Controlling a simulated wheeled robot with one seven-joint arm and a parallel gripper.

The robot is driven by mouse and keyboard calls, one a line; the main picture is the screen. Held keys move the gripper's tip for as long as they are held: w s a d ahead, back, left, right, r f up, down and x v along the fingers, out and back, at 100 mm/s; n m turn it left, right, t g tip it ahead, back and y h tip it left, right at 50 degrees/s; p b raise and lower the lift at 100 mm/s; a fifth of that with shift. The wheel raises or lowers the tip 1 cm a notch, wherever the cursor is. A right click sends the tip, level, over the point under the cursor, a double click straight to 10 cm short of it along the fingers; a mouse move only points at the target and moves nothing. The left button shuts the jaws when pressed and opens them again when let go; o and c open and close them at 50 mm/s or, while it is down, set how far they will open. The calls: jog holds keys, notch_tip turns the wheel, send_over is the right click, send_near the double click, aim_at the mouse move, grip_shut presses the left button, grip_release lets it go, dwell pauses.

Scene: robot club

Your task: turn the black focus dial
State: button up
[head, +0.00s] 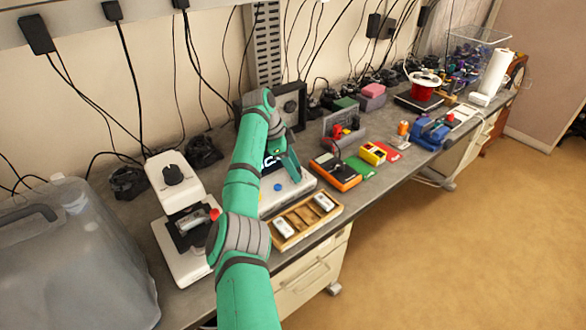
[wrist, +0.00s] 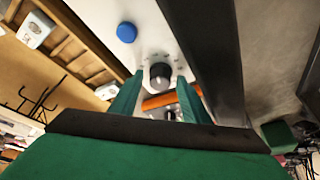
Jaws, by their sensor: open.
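A black dial (wrist: 160,72) with a pale pointer mark sits on a white panel (wrist: 128,50) in the wrist view, with a blue button (wrist: 127,32) near it. My gripper (wrist: 157,88) is open, its two green fingers on either side of the dial in the picture; I cannot tell whether they touch it. In the head view my gripper (head: 289,165) is over the white device (head: 270,203), whose blue button (head: 278,187) shows. The dial there is hidden behind my gripper.
A black panel box (head: 290,101) stands behind. The floor (head: 450,235) is clear.

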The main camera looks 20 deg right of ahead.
jog(key=shift+a, duration=0.15)
jog(key=shift+w+a+r, duration=0.1)
jog(key=shift+a+r, duration=0.1)
jog(key=shift+r, duration=0.4)
jog(key=v, duration=0.6)
jog(key=shift+r, duration=0.3)
